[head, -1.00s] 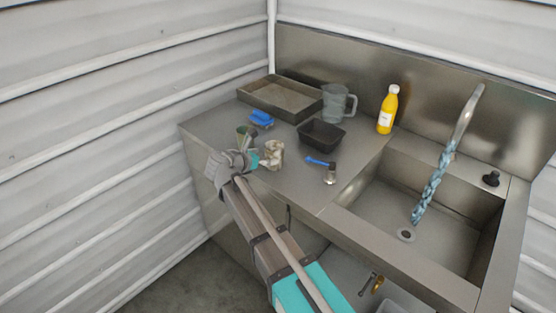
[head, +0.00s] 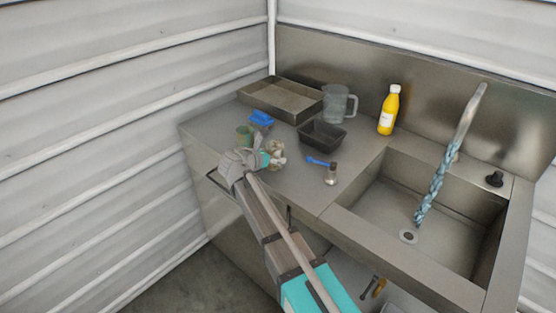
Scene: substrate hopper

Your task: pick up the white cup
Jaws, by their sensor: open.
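The white cup (head: 277,150) stands on the steel counter near its front left part, its surface blotched with beige-brown marks. My gripper (head: 265,157) is at the cup's left side, with its teal fingertips right by it. The gripper is open. My gripper hides part of the cup, and I cannot tell whether the fingers touch it or stand around it.
A green cup (head: 243,135) stands just behind my gripper. Close by are a blue brush-like item (head: 261,118), a black tub (head: 322,134) and a blue-handled tool (head: 322,162). A tray (head: 281,97), clear jug (head: 335,103), yellow bottle (head: 388,110) and sink (head: 420,200) lie beyond.

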